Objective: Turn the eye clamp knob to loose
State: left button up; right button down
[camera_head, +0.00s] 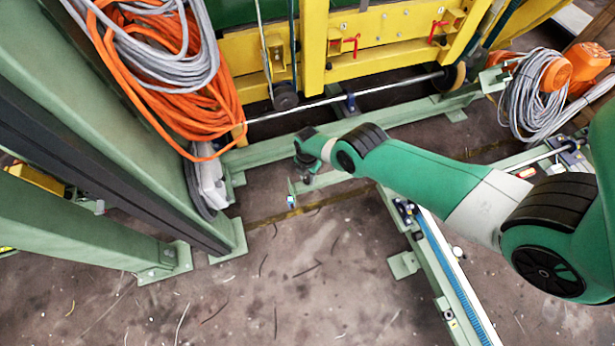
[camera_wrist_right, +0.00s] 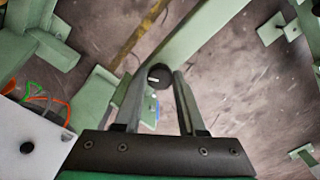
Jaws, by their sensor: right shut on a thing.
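The eye clamp knob (camera_wrist_right: 159,76) is a small dark round knob with a short white mark. It sits at the end of a pale green beam (camera_wrist_right: 195,42) in the right wrist view. My right gripper (camera_wrist_right: 161,84) has one finger on each side of the knob and is shut on it. In the head view my right gripper (camera_head: 303,164) is small and far off at the end of my green arm, near the green floor frame. The knob cannot be made out there. My left gripper is not in view.
A green column with orange and grey cable coils (camera_head: 165,70) stands at the left. A yellow machine frame (camera_head: 390,50) is behind. A grey box (camera_wrist_right: 28,140) and orange and green wires (camera_wrist_right: 45,100) are left of the fingers. Open floor (camera_head: 290,285) lies in front.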

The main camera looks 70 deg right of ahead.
aim_at(307, 179)
jog(key=shift+f+n, duration=0.1)
jog(key=shift+n, duration=0.2)
jog(key=c, duration=0.5)
grip_release()
notch_tip(307, 179, up, 12)
jog(key=p, duration=1.1)
jog(key=shift+p, duration=0.35)
jog(key=shift+f, duration=0.15)
